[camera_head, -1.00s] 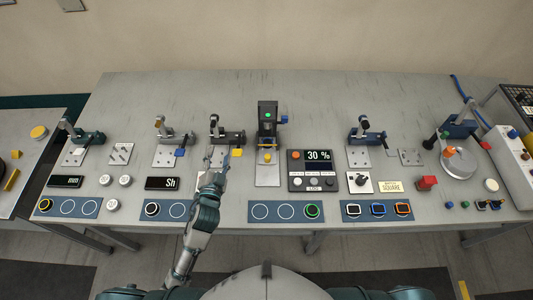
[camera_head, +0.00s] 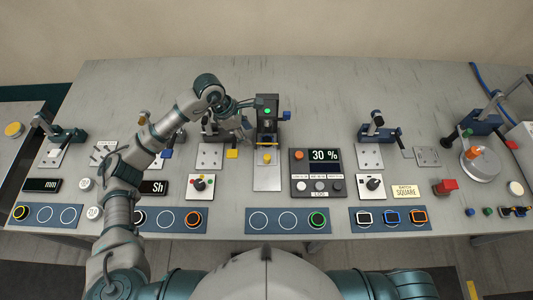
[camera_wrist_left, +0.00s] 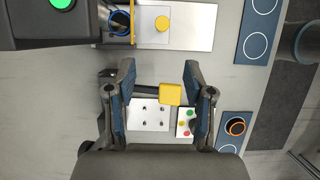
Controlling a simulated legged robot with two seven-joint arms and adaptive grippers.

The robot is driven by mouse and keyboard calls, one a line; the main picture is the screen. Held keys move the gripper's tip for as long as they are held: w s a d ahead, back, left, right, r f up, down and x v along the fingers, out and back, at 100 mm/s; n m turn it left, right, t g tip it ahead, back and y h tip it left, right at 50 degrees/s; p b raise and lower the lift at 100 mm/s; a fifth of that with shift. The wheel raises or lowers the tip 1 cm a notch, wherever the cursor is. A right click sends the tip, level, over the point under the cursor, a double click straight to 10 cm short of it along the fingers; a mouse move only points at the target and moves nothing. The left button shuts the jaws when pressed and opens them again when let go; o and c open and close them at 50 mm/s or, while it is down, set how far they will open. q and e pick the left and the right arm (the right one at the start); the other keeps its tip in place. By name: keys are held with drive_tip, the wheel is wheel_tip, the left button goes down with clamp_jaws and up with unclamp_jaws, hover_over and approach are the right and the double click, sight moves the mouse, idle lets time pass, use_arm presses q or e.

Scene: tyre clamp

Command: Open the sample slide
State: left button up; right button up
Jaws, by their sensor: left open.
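A black upright device (camera_head: 267,112) with a green light stands at the bench's middle. A pale plate (camera_head: 267,182) with a yellow knob (camera_head: 267,158) extends from its front. I cannot tell for sure which part is the sample slide. My left gripper (camera_head: 250,115) is at the device's left side, partly hidden by its own arm links. In the left wrist view the gripper (camera_wrist_left: 158,70) is open and empty. The plate (camera_wrist_left: 190,25) and yellow knob (camera_wrist_left: 162,23) lie beyond its fingertips there, with a blue ring (camera_wrist_left: 121,19) beside them. My right gripper is out of view.
A clamp with a yellow block (camera_head: 232,154) stands just left of the plate; the block (camera_wrist_left: 170,94) shows between my fingers. A blue knob (camera_head: 286,115) sticks out at the device's right. A display panel (camera_head: 318,172) stands right of the plate.

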sight(267, 157)
use_arm(q)
drive_tip(key=p+x, duration=0.1)
drive_tip(key=x, duration=0.6)
drive_tip(key=p+x, duration=0.1)
drive_tip(key=x, duration=0.7)
drive_tip(key=shift+s+d+f, duration=0.1)
drive_tip(key=shift+s+d, duration=0.1)
drive_tip(key=shift+d, duration=0.1)
drive_tip(key=shift+x, duration=0.8)
clamp_jaws()
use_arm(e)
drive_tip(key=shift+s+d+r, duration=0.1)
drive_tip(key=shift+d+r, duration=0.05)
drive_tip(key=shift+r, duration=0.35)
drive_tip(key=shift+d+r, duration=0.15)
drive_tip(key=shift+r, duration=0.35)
